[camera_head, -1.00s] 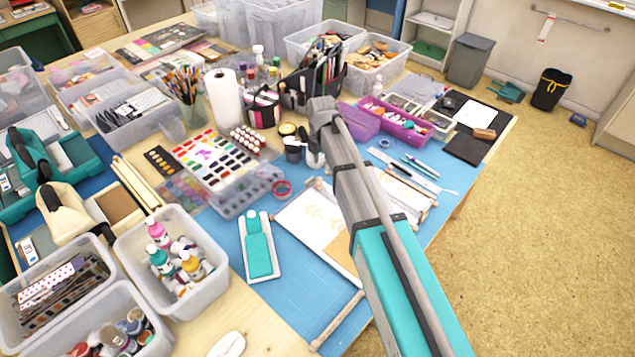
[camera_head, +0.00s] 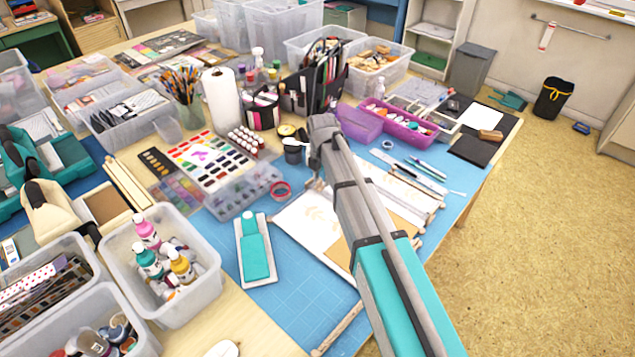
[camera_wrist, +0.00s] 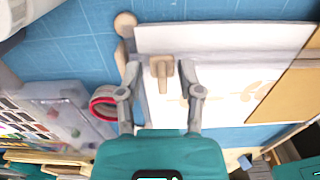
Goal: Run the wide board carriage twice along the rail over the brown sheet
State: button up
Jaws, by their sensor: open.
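In the wrist view my gripper (camera_wrist: 158,68) is open, with its two fingers on either side of a small beige wooden handle (camera_wrist: 162,72). The handle stands on a narrow pale strip at the left end of a white sheet or board (camera_wrist: 235,60); I cannot tell whether the fingers touch it. The brown sheet (camera_wrist: 295,95) lies at the right of the wrist view. In the head view the white board with faint leaf prints (camera_head: 296,215) lies on the blue mat, and my arm hides part of the brown sheet (camera_head: 341,252) and my fingers.
A teal-and-white tool (camera_head: 256,255) lies left of the board. A red tape ring (camera_head: 281,189) and a clear colour case (camera_head: 245,185) are close by. A wooden bar (camera_head: 340,329) lies in front. Pens (camera_head: 425,168) lie to the right. Bins of bottles (camera_head: 160,265) crowd the left.

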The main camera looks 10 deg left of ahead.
jog(key=shift+f, duration=0.3)
grip_shut()
dwell(0.3)
